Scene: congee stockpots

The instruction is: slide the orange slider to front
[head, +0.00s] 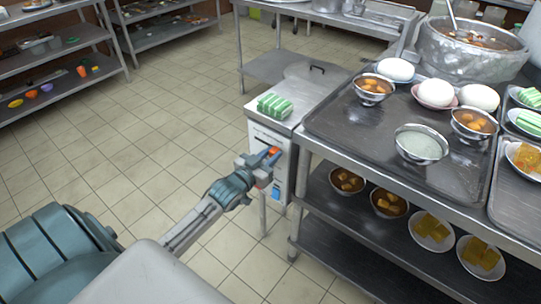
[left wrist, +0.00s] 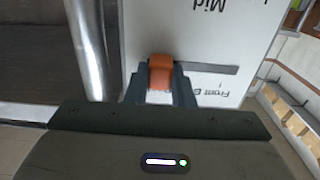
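The orange slider (left wrist: 160,72) sits at the left end of a dark slot (left wrist: 210,67) in a white panel in the left wrist view. In the head view the slider (head: 273,151) shows on the front of the white cabinet (head: 254,139). My left gripper (left wrist: 160,88) is at the panel, its fingertips on either side of the slider and close against it. In the head view my left gripper (head: 268,160) reaches the cabinet from the left. Upside-down lettering, "Mid" and "Front", is partly visible by the slot. My right gripper is not in view.
A steel table with a dark tray (head: 380,128) of bowls stands right of the cabinet; its metal leg (left wrist: 88,45) is close beside the slider. A green-striped item (head: 275,106) lies on the cabinet top. The tiled floor (head: 150,120) at left is clear.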

